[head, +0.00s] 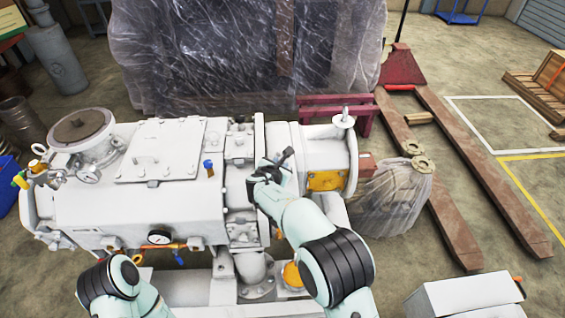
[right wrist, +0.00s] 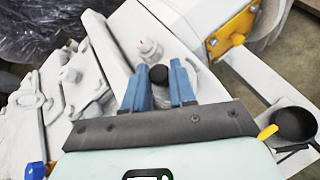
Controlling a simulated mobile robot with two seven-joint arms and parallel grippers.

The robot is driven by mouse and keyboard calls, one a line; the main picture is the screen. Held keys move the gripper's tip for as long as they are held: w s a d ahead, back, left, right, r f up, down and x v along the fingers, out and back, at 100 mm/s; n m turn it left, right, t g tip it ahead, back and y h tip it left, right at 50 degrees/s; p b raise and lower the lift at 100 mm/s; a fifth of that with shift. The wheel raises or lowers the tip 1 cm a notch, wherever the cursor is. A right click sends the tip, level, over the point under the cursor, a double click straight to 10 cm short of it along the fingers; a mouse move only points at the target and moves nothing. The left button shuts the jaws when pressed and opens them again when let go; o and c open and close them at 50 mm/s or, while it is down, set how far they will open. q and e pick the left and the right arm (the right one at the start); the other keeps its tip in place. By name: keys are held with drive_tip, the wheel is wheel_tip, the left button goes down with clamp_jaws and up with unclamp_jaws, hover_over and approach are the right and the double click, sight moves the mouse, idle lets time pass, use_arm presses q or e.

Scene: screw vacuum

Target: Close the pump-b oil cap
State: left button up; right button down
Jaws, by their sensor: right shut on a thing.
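The pump is a large white machine (head: 85,205) across the middle of the head view. My right gripper (head: 270,172) is over its middle-right part, by a flange. In the right wrist view, the blue fingers of my right gripper (right wrist: 158,82) are closed around a small round black knob (right wrist: 158,73). The knob is at a round pale fitting on the pump; most of the fitting is hidden behind the fingers. I cannot tell how far the knob is seated or turned. Only part of my left arm shows at the lower left of the head view; its gripper is out of frame.
A pressure gauge (head: 159,237) and a blue-handled valve (head: 208,166) are on the pump. A yellow plate (head: 326,180) is on its right end. A plastic-wrapped load (head: 240,55) stands behind, and a red pallet jack (head: 465,180) is at right.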

drive_tip(key=shift+a+f+n+h, duration=0.15)
drive_tip(key=shift+a+n+h, duration=0.15)
drive_tip(key=shift+n+h, duration=0.1)
idle(0.3)
drive_tip(key=c, duration=1.2)
unclamp_jaws()
drive_tip(key=shift+f, duration=0.1)
drive_tip(key=b+v, duration=0.1)
drive_tip(key=v, duration=1.2)
drive_tip(key=shift+s+a, duration=0.15)
drive_tip(key=shift+s, duration=0.05)
